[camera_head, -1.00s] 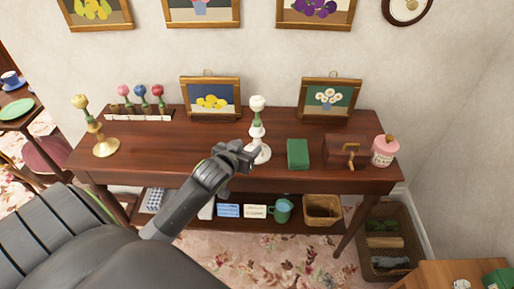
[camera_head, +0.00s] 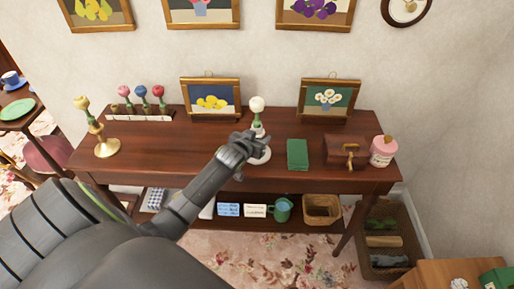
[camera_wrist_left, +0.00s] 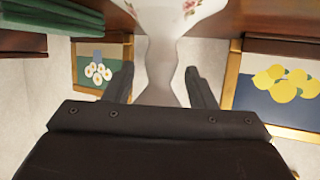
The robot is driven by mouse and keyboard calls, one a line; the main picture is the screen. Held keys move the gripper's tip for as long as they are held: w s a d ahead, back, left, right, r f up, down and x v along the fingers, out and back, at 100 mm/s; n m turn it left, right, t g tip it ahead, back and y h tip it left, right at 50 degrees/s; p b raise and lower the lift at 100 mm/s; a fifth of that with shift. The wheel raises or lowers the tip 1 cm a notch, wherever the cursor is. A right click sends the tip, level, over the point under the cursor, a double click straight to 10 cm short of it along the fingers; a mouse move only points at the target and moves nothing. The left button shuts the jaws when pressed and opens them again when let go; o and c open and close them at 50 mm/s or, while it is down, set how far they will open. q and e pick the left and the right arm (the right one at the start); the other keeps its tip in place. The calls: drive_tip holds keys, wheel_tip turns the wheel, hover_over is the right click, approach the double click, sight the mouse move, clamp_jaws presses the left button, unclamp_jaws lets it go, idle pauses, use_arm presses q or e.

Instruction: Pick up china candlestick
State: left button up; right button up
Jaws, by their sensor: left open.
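The white china candlestick (camera_head: 262,158) stands upright near the front middle of the wooden console table, with a white flower-shaped candle (camera_head: 257,104) in its top. My left gripper (camera_head: 256,142) is at its stem and hides part of it in the head view. In the left wrist view the picture is upside down. There the candlestick (camera_wrist_left: 164,55), with a painted floral pattern, lies between the two spread fingers of my left gripper (camera_wrist_left: 159,74). The fingers are open, and I cannot tell whether either one touches the stem. My right gripper is not in view.
On the console table (camera_head: 200,150), a green book (camera_head: 297,154) and a wooden box (camera_head: 345,150) stand right of the candlestick. A brass candlestick (camera_head: 106,148) is at the left. Two framed pictures (camera_head: 211,98) (camera_head: 328,98) stand behind. A pink jar (camera_head: 383,151) is at the right end.

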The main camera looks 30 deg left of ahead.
use_arm(q)
drive_tip(key=shift+x, duration=0.8)
drive_tip(key=shift+c, duration=0.4)
clamp_jaws()
drive_tip(key=shift+r, duration=0.1)
